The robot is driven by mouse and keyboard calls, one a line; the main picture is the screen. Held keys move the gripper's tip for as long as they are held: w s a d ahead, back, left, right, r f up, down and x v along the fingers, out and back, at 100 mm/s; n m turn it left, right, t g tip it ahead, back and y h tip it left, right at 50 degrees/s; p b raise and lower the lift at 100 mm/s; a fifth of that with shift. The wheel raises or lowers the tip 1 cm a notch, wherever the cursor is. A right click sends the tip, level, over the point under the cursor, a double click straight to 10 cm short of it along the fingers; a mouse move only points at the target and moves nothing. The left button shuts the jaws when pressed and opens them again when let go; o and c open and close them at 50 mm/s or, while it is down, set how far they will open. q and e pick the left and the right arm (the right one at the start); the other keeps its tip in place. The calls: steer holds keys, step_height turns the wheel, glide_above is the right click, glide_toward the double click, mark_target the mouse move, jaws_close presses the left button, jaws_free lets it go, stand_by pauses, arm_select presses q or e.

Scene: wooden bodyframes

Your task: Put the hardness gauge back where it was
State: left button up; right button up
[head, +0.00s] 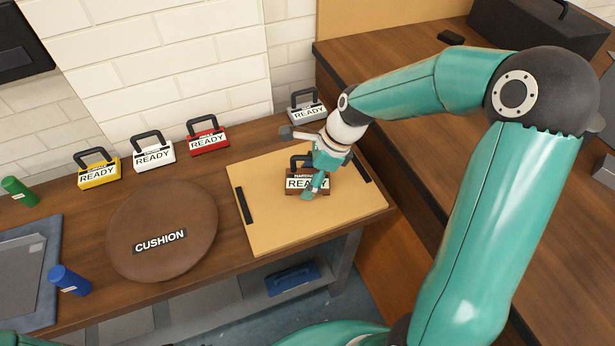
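The hardness gauge (294,184) is a dark brown block with a black loop handle and a white label reading READY. The gripper covers part of the handle and the gauge's right side. I cannot tell whether its fingers are closed on the handle. My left gripper is not in view.
Yellow (99,175), white (153,157), red (209,142) and grey (307,115) READY blocks stand along the wall. A round brown cushion (150,215) lies left of the board. Blue (70,281) and green (18,190) cylinders are at the left. Another wooden bench (400,60) is at right.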

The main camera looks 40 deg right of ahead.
steer(key=shift+o, duration=0.8)
steer(key=shift+r, duration=0.1)
steer(key=p+v, duration=0.1)
steer(key=v, duration=1.1)
